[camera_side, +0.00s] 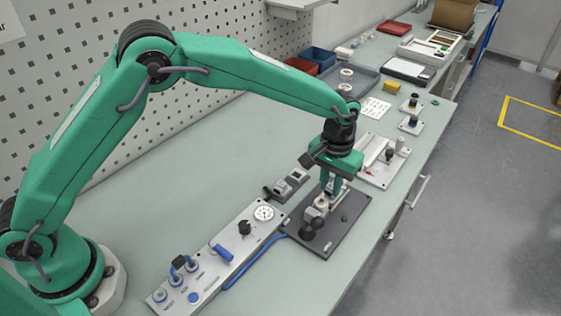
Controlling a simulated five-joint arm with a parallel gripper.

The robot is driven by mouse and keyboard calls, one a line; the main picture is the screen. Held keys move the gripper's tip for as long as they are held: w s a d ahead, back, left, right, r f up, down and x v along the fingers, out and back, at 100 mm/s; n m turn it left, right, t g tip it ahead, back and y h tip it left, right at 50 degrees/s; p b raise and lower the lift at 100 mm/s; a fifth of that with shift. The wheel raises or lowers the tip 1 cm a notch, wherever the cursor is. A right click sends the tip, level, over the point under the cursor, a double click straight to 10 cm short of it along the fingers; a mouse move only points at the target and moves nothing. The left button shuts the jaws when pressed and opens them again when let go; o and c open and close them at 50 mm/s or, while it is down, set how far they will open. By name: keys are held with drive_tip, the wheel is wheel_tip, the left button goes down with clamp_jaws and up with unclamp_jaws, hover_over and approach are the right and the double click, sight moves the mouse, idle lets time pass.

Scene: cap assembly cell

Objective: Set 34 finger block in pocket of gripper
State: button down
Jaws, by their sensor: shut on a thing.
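My gripper (331,187) points down over a dark base plate (352,221) and is shut on a small piece, taken as the finger block. The piece is mostly hidden by my fingers and too small to make out. A pale metal fixture (317,208) with dark round knobs (310,228) stands on the plate, just below and left of my fingertips. I cannot tell which part is the pocket, or whether the held piece touches the fixture.
A control panel (215,262) with a dial and blue handle lies left of the plate, with a blue hose (252,262) between. Small grey blocks (292,183) sit behind the plate. A white fixture board (383,160) stands beyond it. The bench's left middle is clear.

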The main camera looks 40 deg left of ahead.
drive_tip(key=shift+f, duration=0.8)
idle(0.8)
drive_tip(key=c, duration=1.2)
unclamp_jaws()
drive_tip(key=shift+r, duration=0.1)
drive_tip(key=shift+r, duration=3.85)
drive_tip(key=shift+r, duration=0.1)
